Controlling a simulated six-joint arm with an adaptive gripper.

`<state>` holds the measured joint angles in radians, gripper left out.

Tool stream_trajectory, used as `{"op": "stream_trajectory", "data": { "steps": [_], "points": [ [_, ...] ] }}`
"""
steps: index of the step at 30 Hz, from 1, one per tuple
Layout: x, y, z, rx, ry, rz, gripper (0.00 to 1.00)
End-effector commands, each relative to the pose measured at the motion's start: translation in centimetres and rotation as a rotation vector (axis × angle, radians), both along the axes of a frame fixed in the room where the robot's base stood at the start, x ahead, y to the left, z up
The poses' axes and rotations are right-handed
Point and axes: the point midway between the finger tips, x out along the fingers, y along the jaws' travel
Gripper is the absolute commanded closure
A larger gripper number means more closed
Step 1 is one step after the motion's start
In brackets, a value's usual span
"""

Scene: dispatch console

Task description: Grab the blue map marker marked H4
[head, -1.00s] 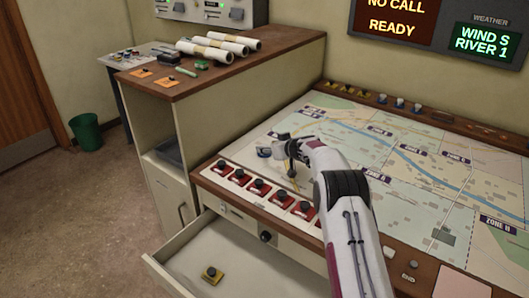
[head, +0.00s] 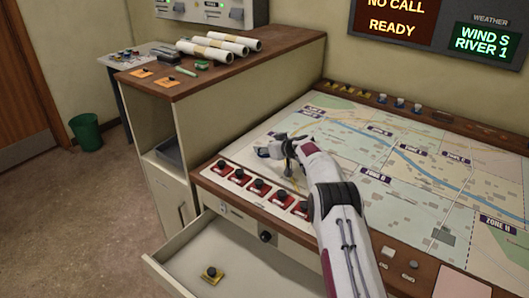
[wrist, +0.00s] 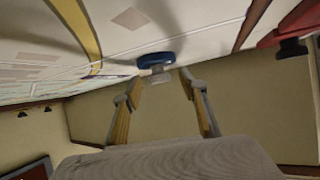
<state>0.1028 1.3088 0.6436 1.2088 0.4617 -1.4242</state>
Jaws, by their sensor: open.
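A blue marker (head: 263,152) with a round base lies on the near-left part of the map table, partly hidden by my gripper in the head view. In the wrist view the blue marker (wrist: 155,60) shows its blue disc and a pale grey knob, just beyond and between the fingertips. No H4 lettering is readable on it. My gripper (wrist: 160,78) is open, with its two yellow-and-grey fingers apart on either side of the knob and nothing clearly held. In the head view my gripper (head: 281,153) is low over the map beside the marker.
A row of red-based black knobs (head: 240,174) lines the table's front edge close to my gripper. More blue markers (head: 400,102) and yellow pieces (head: 345,88) stand on the back rail. An open drawer (head: 235,262) below holds a yellow piece (head: 212,273).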

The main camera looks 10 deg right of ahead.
Motion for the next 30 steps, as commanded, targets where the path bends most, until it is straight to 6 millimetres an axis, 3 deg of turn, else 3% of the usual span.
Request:
{"op": "stream_trajectory", "data": {
  "steps": [5,10,11,30],
  "points": [
    [0.0,0.0,0.01,0.0,0.0,0.0,0.57],
    [0.0,0.0,0.01,0.0,0.0,0.0,0.96],
    [0.0,0.0,0.01,0.0,0.0,0.0,0.99],
    [-0.24,-0.31,0.92,0.0,-0.001,0.0,0.99]
  ]
}}
